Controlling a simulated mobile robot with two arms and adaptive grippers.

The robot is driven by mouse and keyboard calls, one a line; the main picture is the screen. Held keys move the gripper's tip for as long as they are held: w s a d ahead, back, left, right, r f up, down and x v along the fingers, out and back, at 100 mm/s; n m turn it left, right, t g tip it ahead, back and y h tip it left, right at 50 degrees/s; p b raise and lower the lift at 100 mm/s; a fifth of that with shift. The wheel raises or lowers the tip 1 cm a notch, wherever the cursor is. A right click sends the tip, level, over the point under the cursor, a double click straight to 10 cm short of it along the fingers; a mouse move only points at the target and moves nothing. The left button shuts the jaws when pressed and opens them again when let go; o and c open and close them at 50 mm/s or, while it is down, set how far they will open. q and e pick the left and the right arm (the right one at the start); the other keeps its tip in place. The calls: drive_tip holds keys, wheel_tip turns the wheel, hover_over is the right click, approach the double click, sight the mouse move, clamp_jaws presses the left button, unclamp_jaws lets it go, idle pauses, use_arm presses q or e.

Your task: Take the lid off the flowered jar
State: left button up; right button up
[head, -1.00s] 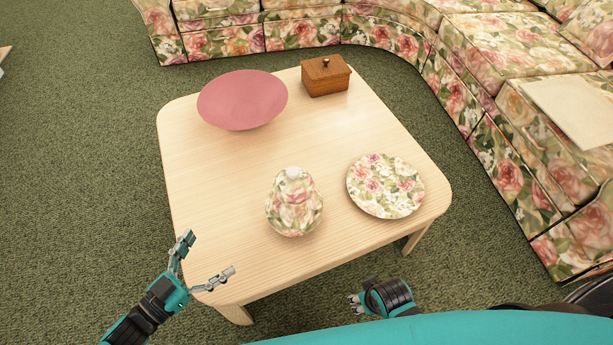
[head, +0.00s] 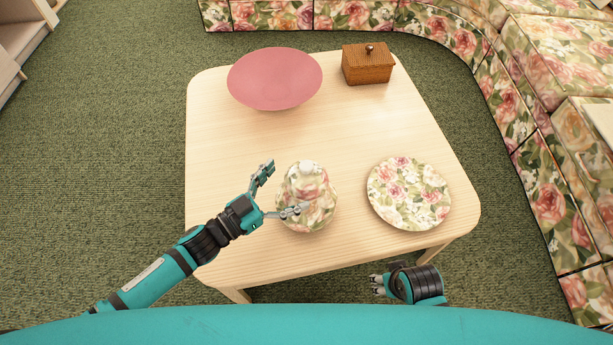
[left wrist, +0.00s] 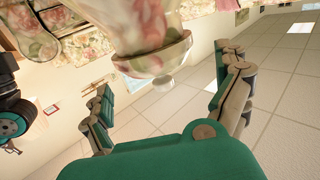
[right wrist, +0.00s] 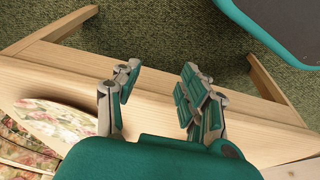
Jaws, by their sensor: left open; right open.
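The flowered jar (head: 310,218) stands upright on the table, with its flowered lid (head: 308,183) on and a pale knob (head: 306,167) on top. My left gripper (head: 280,190) is open beside the jar's left side, one finger reaching in front of the jar. The left wrist view is upside down: the jar's lid (left wrist: 158,62) hangs between the spread fingers (left wrist: 168,78), with no clear contact. My right gripper (head: 378,285) is open and empty by the table's front edge. Its spread fingers show in the right wrist view (right wrist: 160,76).
A flowered plate (head: 408,194) lies right of the jar on the wooden table (head: 225,150). A pink bowl (head: 275,78) and a brown box with a knob (head: 367,66) stand at the back. A flowered sofa (head: 540,140) curves behind and right.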

sight(304, 174)
use_arm(q)
drive_tip(key=x, duration=0.3)
drive_tip(key=r+x, duration=0.1)
drive_tip(key=shift+w+d, duration=0.1)
drive_tip(key=shift+d, duration=0.35)
drive_tip(key=shift+w+d+f, duration=0.1)
drive_tip(key=shift+w+d, duration=0.15)
drive_tip(key=shift+d, duration=0.15)
drive_tip(key=c, duration=1.3)
use_arm(e)
drive_tip(key=shift+d+r, duration=0.1)
drive_tip(key=shift+r, duration=0.8)
